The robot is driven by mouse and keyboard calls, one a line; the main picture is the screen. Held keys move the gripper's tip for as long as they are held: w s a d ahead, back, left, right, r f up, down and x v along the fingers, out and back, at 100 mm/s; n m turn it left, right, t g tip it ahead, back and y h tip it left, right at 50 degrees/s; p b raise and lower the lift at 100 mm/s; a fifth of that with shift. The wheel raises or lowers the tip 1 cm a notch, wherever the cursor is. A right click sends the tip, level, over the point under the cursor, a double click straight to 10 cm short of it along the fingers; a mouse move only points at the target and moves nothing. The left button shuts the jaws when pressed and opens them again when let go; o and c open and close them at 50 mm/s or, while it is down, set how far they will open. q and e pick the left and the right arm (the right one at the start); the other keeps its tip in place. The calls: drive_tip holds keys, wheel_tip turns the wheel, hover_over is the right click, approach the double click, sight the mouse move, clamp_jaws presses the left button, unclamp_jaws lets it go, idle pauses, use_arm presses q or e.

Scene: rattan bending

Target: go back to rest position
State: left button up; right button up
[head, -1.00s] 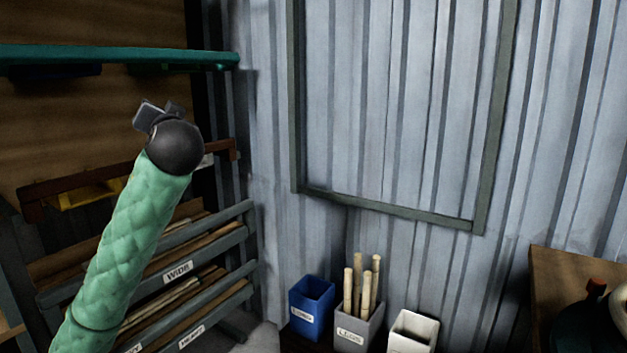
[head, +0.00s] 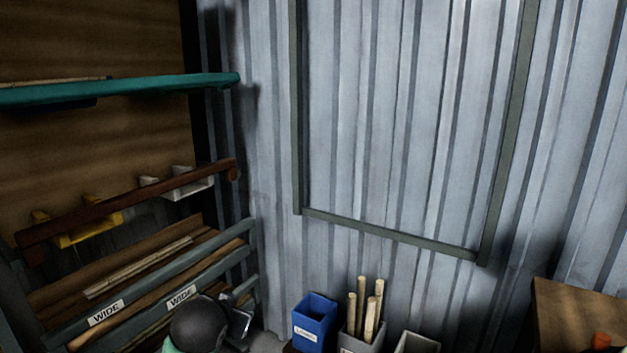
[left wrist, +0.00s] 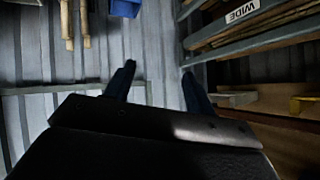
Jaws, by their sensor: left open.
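My left gripper (head: 238,322) is low in the head view, in front of the lower end of the rack, with my arm's dark round wrist beside it. In the left wrist view its two dark fingers (left wrist: 157,84) are spread apart with nothing between them. The gripper is open and empty. My right gripper is not in any view.
A slatted rack (head: 250,235) with "WIDE" labels holds rods at the left, below a teal shelf (head: 150,88). A blue bin (head: 315,322), a grey bin with several rods (head: 365,310) and a white bin (head: 415,343) stand by the corrugated wall. A wooden surface (head: 585,315) is at right.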

use_arm(q)
drive_tip(key=s+d+f+g+p, duration=0.1)
drive_tip(key=s+f+g+p, duration=0.2)
drive_tip(key=s, duration=0.8)
drive_tip(key=s+d+f+n+g+h+p, duration=0.1)
drive_tip(key=s+f+p, duration=0.5)
drive_tip(key=s, duration=0.6)
drive_tip(key=s+d+f+g+p, duration=0.1)
drive_tip(key=s+f+g+p, duration=0.3)
drive_tip(key=s+f, duration=0.3)
drive_tip(key=shift+s+d+n+g+p, duration=0.3)
drive_tip(key=shift+s+d+n+p, duration=0.1)
drive_tip(key=shift+s, duration=2.05)
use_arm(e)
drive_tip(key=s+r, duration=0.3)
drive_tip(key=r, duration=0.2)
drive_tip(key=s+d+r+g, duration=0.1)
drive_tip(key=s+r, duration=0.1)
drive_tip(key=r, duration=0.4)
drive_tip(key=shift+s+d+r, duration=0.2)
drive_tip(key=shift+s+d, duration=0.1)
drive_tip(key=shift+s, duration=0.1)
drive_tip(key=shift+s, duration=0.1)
use_arm(q)
drive_tip(key=shift+a, duration=0.1)
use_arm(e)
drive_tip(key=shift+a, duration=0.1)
